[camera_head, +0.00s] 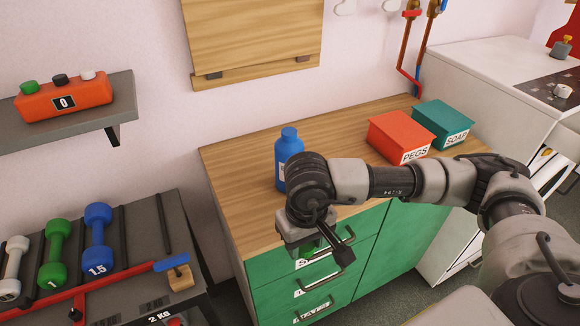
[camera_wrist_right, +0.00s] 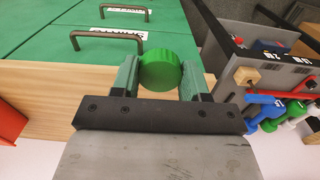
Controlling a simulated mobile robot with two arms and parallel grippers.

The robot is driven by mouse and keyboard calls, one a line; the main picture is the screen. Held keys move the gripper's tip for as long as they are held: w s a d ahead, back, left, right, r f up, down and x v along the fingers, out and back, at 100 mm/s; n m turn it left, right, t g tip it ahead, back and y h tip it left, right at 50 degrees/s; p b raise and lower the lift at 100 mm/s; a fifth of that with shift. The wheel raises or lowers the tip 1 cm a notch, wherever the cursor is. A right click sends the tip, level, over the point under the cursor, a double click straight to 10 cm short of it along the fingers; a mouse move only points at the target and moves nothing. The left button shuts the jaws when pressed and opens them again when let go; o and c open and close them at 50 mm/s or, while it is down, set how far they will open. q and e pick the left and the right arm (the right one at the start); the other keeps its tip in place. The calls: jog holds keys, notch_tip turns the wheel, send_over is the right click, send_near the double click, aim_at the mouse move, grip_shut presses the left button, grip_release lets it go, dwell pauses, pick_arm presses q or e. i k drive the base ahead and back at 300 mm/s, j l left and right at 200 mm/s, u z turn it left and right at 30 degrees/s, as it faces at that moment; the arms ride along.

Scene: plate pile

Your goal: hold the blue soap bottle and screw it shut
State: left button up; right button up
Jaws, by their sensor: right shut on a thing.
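The blue soap bottle (camera_head: 289,163) stands upright on the wooden counter (camera_head: 235,170), near its left end. Its top is also blue; I cannot tell whether that is a bare neck or a cap. My right gripper (camera_head: 318,240) is in front of and below the bottle, near the counter's front edge, and hides part of the bottle's lower right side. In the right wrist view, the gripper is shut on a round green cap (camera_wrist_right: 160,70) with a ridged edge, between its two green fingers. The bottle is not seen in the wrist view. My left gripper is not in view.
A red PEGS box (camera_head: 400,135) and a teal SOAP box (camera_head: 442,122) stand at the counter's back right. Green drawers (camera_head: 375,245) with dark handles lie below. A dumbbell rack (camera_head: 150,215) stands at left. The counter's left end is clear.

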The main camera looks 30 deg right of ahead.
aim_at(288, 146)
jog(key=k+l, duration=0.1)
jog(key=l, duration=1.2)
